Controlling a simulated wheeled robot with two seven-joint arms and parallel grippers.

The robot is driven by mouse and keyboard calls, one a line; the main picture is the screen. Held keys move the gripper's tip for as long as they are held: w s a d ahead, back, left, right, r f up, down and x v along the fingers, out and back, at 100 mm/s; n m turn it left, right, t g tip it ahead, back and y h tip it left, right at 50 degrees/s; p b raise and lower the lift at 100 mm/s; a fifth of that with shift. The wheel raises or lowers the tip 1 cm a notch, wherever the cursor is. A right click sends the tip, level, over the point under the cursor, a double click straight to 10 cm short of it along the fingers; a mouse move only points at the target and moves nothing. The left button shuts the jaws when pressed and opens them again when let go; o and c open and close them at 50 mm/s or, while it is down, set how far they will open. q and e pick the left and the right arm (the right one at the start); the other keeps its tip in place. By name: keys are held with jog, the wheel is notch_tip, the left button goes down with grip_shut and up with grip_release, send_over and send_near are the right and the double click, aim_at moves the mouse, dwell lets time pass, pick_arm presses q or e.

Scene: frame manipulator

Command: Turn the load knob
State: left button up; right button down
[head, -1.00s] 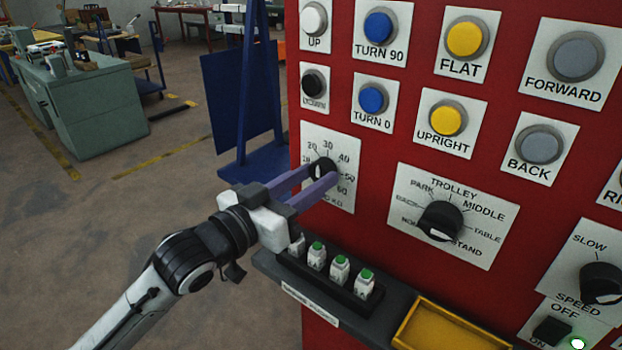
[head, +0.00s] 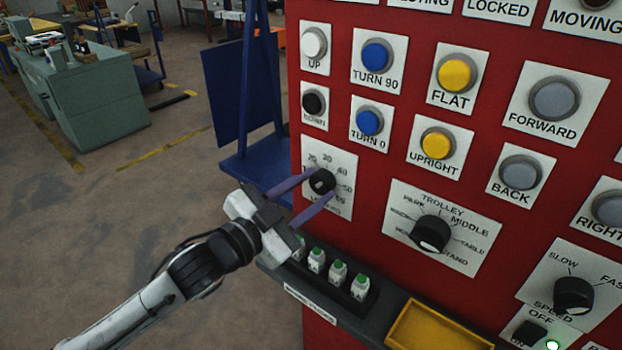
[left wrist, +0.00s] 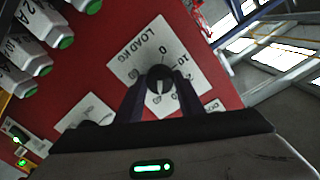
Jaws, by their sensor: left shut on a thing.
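The load knob (head: 321,182) is a small black dial with a white mark on a white numbered plate (head: 343,203), low at the left of the red panel. My left gripper (head: 320,184) reaches in from the left with its two purple fingers on either side of the knob, shut on it. In the left wrist view the knob (left wrist: 160,79) sits between the dark fingers, on a plate reading LOAD KG, and its white mark shows. My right gripper is not in view.
A larger trolley knob (head: 431,234) and a speed knob (head: 573,295) are to the right. Push buttons fill the panel above. A ledge below holds several green-topped white fuses (head: 338,272) and a yellow tray (head: 440,329). Open floor lies to the left.

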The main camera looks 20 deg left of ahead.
pick_arm(q)
jog(key=m+p, duration=0.2)
jog(key=m, duration=0.2)
jog(key=shift+r, duration=0.15)
jog(key=shift+m+p, duration=0.9)
jog(key=shift+m, duration=0.6)
jog(key=o, duration=1.1)
jog(key=shift+c, duration=0.2)
jog(key=shift+s, duration=0.1)
